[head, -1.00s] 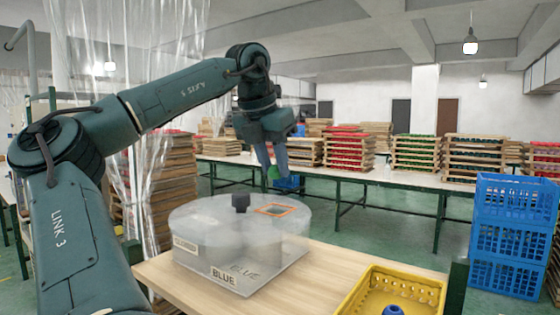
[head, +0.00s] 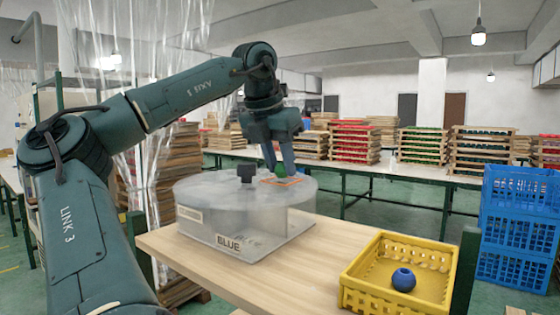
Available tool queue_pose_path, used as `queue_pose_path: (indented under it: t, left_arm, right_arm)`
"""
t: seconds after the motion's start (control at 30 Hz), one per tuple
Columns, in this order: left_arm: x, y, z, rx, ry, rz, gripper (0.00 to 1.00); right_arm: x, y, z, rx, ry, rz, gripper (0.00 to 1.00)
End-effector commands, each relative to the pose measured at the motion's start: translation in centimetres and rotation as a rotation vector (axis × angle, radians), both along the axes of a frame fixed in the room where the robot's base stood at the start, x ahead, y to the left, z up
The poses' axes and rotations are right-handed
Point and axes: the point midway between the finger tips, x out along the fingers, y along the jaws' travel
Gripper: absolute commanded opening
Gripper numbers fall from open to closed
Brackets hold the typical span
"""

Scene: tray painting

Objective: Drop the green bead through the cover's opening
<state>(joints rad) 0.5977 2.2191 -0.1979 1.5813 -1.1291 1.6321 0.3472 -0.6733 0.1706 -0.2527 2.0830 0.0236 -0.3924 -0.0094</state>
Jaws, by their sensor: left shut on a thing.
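The green bead (head: 281,170) is between the fingertips of my left gripper (head: 280,168), which is shut on it. The bead is at the orange-edged opening (head: 283,181) in the cover, at or just above it; the exact gap is hard to tell. The cover (head: 215,188) is a round, cloudy, see-through lid with a dark knob (head: 246,173). It sits on a clear box with a BLUE label (head: 229,243) on its front. What lies inside is blurred by the cloudy walls. My right gripper is out of view.
A yellow basket (head: 352,293) holding a blue bead (head: 403,279) stands at the right of the wooden table (head: 300,268). Stacked blue crates (head: 518,225) stand on the right. A long table with stacked trays (head: 425,146) is behind.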

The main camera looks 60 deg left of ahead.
Motion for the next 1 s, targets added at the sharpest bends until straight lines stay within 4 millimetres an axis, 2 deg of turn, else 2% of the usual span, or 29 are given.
queue_pose_path:
  t: [0.07, 0.33, 0.67, 0.77, 1.0]
  left_arm:
    - [0.0, 0.0, 0.0, 0.0, 0.0, 0.0, 0.31]
    - [0.0, 0.0, 0.0, 0.0, 0.0, 0.0, 0.53]
    - [-0.2, -0.1, 0.6, 0.001, 0.0, 0.0, 0.53]
    - [-0.6, -0.3, 1.8, 0.002, 0.0, 0.002, 0.53]
    - [-2.4, -1.3, 6.8, 0.002, -0.001, 0.004, 0.53]
  right_arm:
    - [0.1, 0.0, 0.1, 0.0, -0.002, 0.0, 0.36]
    - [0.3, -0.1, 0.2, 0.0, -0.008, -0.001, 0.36]
    - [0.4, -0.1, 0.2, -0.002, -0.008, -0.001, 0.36]
    - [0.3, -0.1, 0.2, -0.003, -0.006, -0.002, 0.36]
    - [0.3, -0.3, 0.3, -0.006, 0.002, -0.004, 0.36]
